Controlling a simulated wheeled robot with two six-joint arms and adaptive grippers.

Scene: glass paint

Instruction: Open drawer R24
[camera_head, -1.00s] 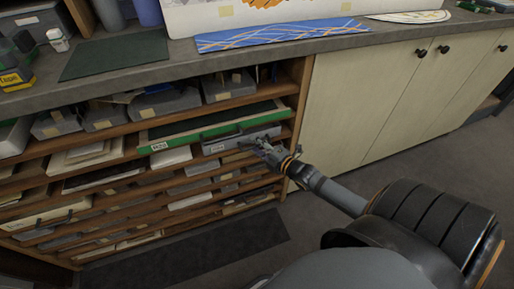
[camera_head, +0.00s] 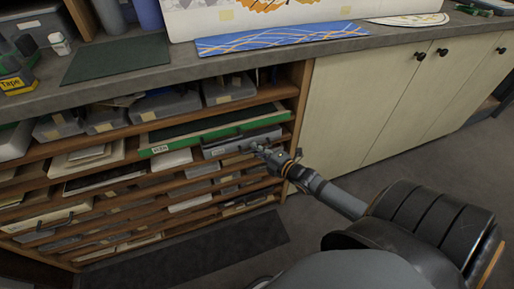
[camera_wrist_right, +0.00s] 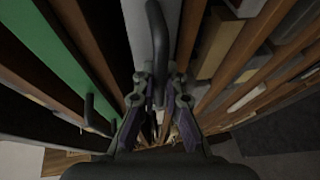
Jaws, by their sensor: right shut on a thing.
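In the right wrist view the dark bar handle (camera_wrist_right: 157,32) of the grey drawer (camera_wrist_right: 138,30) runs down between the fingers. The right gripper (camera_wrist_right: 158,82) is shut on this handle. My left gripper is not in view.
Wooden shelves with flat grey trays lie below. The counter (camera_head: 185,60) overhangs above. Cream cupboard doors (camera_head: 350,110) stand right; floor in front is free.

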